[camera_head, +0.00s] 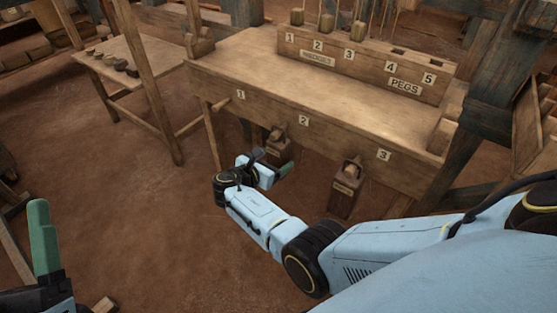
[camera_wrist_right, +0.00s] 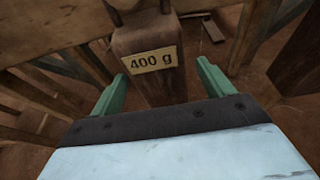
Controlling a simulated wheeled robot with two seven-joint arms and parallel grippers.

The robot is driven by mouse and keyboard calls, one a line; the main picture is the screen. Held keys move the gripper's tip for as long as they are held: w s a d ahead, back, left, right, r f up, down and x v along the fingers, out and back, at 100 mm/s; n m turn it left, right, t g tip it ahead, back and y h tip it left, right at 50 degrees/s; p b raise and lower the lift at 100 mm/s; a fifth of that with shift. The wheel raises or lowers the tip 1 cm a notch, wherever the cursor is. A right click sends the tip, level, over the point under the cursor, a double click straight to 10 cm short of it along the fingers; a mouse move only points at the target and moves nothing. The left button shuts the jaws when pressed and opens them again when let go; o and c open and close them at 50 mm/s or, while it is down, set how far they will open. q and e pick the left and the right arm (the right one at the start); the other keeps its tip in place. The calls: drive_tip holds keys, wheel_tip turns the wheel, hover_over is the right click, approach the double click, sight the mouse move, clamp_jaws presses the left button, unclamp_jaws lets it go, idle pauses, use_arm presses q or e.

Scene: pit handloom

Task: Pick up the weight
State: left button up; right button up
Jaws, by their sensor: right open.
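A wooden block weight labelled "400 g" (camera_wrist_right: 150,85) stands upright between the open green fingers of my right gripper (camera_wrist_right: 160,84) in the right wrist view. The fingers show apart from its sides. In the head view my right gripper (camera_head: 272,160) is at the bench front, at the weight (camera_head: 276,137) below label 2; its lower part is hidden by the gripper. Another wooden weight (camera_head: 345,188) hangs below label 3, with a small unreadable label. My left gripper (camera_head: 44,245) shows partly at the lower left, with one green finger; its opening cannot be judged.
The wooden bench (camera_head: 225,70) carries a numbered rack (camera_head: 365,66) labelled wedges and pegs. A small side table (camera_head: 140,60) with several small dark pieces stands at the left. Bench legs and loom posts (camera_head: 480,100) are close by. Open floor lies at the left.

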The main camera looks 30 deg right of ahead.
sight(273, 160)
drive_tip(key=b+x, duration=0.1)
drive_tip(key=x, duration=0.1)
drive_tip(key=shift+w+d+f, duration=0.1)
drive_tip(key=shift+d+f, duration=0.1)
drive_tip(key=shift+d, duration=0.05)
use_arm(q)
drive_tip(key=s+t, duration=0.1)
drive_tip(key=s+r+t, duration=0.1)
drive_tip(key=shift+a+r+t+h, duration=0.1)
drive_tip(key=shift+a+t+h, duration=0.2)
drive_tip(key=shift+t+h, duration=0.1)
use_arm(e)
drive_tip(key=shift+w+d, duration=0.1)
drive_tip(key=shift+d, duration=0.1)
drive_tip(key=c, duration=1.3)
